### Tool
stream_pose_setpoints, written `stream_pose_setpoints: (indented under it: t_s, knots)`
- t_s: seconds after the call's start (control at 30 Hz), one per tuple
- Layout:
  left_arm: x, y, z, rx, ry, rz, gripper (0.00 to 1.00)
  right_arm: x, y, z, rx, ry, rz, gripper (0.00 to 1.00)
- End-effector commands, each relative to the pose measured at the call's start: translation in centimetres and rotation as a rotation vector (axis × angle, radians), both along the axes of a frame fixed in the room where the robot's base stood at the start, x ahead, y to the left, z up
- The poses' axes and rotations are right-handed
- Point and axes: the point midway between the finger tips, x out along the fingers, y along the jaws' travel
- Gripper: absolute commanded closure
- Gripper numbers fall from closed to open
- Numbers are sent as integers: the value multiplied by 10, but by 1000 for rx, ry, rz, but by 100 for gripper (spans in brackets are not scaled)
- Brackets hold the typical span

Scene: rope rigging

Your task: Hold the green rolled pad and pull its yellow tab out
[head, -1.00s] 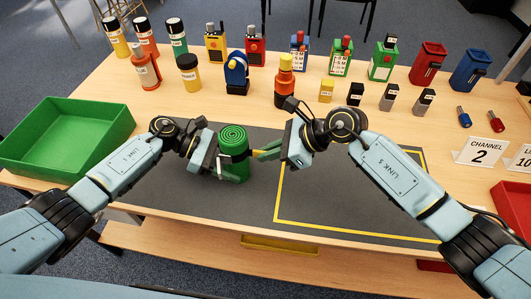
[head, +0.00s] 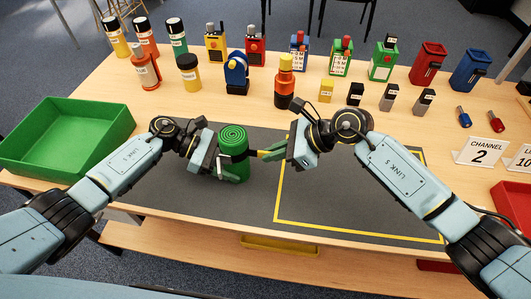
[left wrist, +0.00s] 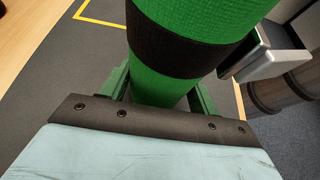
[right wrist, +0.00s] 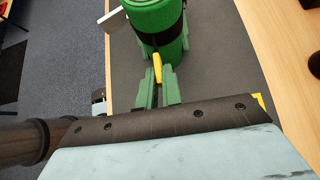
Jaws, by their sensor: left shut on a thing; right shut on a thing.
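The green rolled pad (head: 233,165) stands upright on the dark mat, with a black band around it. My left gripper (head: 225,164) is shut on the pad from the left. In the left wrist view the pad (left wrist: 165,92) fills the space between the fingers, with the black band (left wrist: 180,42) above them. The yellow tab (head: 263,154) sticks out from the pad's right side. My right gripper (head: 273,153) is shut on this tab. In the right wrist view the tab (right wrist: 157,67) sits between the green fingers, close to the banded pad. The tab's gripped end is hidden.
A green tray (head: 65,135) stands at the left. Bottles, radios and small blocks line the back of the table. A yellow outline (head: 350,234) marks the mat's right part, which is clear. A channel sign (head: 478,153) stands at the right.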

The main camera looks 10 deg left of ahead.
Motion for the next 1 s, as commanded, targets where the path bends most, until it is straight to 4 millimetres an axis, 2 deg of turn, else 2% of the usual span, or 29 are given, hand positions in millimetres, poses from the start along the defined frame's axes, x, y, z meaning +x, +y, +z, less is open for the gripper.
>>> stream_pose_setpoints:
  t_s: [1.0]
  knots:
    - [0, 1, -1, 2, 1, 0, 66, 0, -12, 1, 1, -2, -1, 100]
